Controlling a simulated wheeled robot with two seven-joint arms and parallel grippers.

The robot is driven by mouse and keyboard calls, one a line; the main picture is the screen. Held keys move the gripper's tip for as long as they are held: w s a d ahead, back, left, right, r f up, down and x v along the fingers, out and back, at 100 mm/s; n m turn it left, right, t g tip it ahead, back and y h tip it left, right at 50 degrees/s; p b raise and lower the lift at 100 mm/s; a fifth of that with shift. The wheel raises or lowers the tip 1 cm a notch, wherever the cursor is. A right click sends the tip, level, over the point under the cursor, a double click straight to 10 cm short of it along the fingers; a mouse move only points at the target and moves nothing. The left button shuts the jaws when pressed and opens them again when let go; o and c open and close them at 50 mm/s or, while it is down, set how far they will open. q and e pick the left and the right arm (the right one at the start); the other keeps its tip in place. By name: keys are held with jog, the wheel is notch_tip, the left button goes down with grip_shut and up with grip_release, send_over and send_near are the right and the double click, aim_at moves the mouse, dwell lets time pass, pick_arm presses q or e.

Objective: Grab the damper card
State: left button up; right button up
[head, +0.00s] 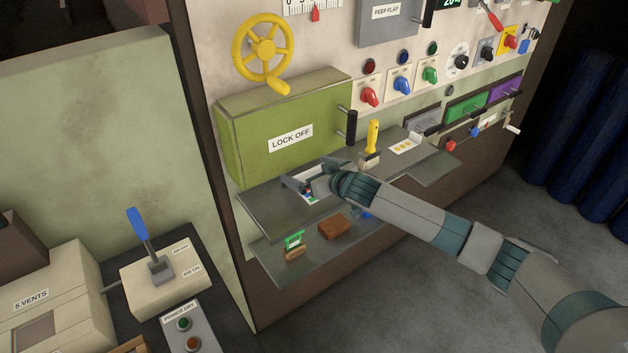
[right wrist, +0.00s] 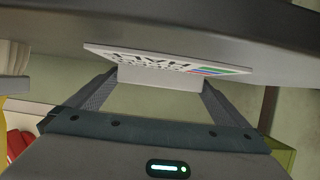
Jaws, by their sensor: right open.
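The damper card (head: 309,196) is white with coloured stripes and stands at the left part of the upper grey shelf (head: 262,204). In the right wrist view the card (right wrist: 150,60) shows upside-down print that seems to include "HALF", with green, red and blue stripes at one side. My right gripper (head: 304,183) is open at the card, partly covering it in the head view. In the right wrist view the gripper's fingers (right wrist: 160,84) are spread to either side of the card's lower part. I cannot tell whether they touch it. My left gripper is not in view.
A green "LOCK OFF" box (head: 270,125) with a black handle rises behind the card. A yellow-handled brush (head: 372,140) stands to the right. A lower shelf (head: 350,254) holds a brown block (head: 333,226) and a green-handled stamp-like tool (head: 294,242).

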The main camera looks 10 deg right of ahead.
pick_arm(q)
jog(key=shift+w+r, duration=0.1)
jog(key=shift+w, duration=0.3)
pick_arm(e)
jog(key=c, duration=0.7)
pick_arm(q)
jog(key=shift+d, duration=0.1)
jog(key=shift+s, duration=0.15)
